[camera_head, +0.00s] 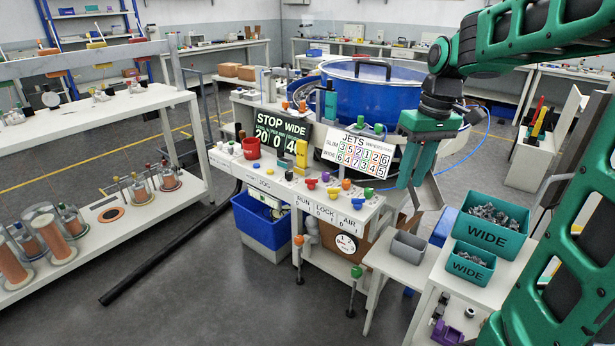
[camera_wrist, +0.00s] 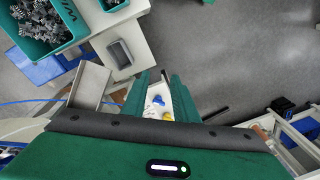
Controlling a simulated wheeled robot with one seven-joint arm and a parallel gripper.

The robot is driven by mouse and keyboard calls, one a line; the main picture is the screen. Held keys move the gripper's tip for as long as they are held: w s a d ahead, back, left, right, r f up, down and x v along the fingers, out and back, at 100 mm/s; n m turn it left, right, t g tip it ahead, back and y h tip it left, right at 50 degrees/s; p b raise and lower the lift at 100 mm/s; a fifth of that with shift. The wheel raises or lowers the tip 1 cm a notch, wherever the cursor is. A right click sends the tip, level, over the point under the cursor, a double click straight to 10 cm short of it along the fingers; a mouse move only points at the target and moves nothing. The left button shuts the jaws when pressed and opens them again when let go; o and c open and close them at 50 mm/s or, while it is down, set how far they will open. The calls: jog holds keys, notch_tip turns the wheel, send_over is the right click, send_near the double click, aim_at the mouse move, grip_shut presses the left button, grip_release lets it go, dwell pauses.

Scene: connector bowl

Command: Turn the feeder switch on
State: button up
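A white control console (camera_head: 268,176) stands in front of a large blue feeder bowl (camera_head: 372,97) with a clear lid. Several coloured knobs sit on its top, and its front edge carries the labels RUN, LOCK and AIR (camera_head: 327,213). No label reading "feeder" is legible, and the switch positions are too small to tell. My gripper (camera_head: 408,184) is above and beyond the right end of the console, pointing down. In the wrist view, its two green fingers (camera_wrist: 160,88) are apart with nothing held between them. A white surface with yellow and blue knobs shows between and beyond them.
Two green WIDE bins (camera_head: 490,229) of metal parts and a grey tray (camera_head: 408,247) stand on stands at the right. A grey chute (camera_head: 429,192) is close to my gripper. Open floor lies front left.

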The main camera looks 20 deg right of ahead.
jog(key=w+a+r+n, duration=0.1)
jog(key=w+a+n, duration=0.25)
jog(key=w, duration=0.45)
jog(key=w+a+n, duration=0.2)
jog(key=w+n, duration=0.2)
jog(key=w, duration=0.5)
jog(key=n+h, duration=0.1)
jog(key=n, duration=0.7)
send_over(311, 184)
notch_tip(311, 184, down, 5)
jog(key=shift+g, duration=0.3)
jog(key=f, duration=0.9)
jog(key=shift+w+d+f, duration=0.15)
jog(key=shift+w+f, duration=0.1)
jog(key=shift+f, duration=0.1)
jog(key=shift+c, duration=0.4)
